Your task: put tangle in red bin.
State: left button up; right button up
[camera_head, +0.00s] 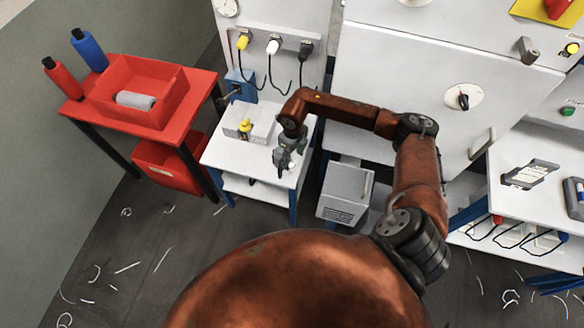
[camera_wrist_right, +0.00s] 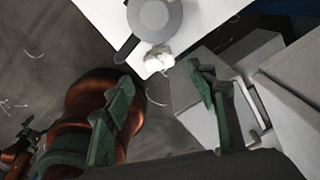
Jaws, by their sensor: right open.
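A small white tangle (camera_wrist_right: 158,60) lies at the edge of the white table in the right wrist view, beside a grey round disc. In the head view my right gripper largely hides that spot. My right gripper (camera_head: 284,164) is above the front right part of the small white table (camera_head: 228,158). Its green fingers (camera_wrist_right: 160,80) are spread apart with nothing between them, and the tangle shows just beyond the tips. A red open bin (camera_head: 166,168) sits low under the red table at left. A red open tray (camera_head: 118,76) stands on that table with a grey-white roll in it. My left gripper is not seen.
A red bottle (camera_head: 64,80) and a blue bottle (camera_head: 90,50) stand on the red table. A grey box with a yellow item (camera_head: 245,128) is on the white table. A grey cabinet (camera_head: 345,190) stands right of it. White thread scraps litter the floor.

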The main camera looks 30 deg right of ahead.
aim_at(293, 164)
notch_tip(293, 164, down, 7)
jog(key=shift+d+f+b, duration=0.1)
jog(key=shift+f+b, duration=0.05)
jog(key=shift+b, duration=0.3)
jog(key=c, duration=1.1)
jog(key=shift+w+r, duration=0.1)
jog(key=shift+r, duration=0.7)
jog(key=s+a+r+p, duration=0.2)
jog(key=s+a+r, duration=0.7)
jog(key=s+r, duration=0.2)
jog(key=shift+r, duration=0.35)
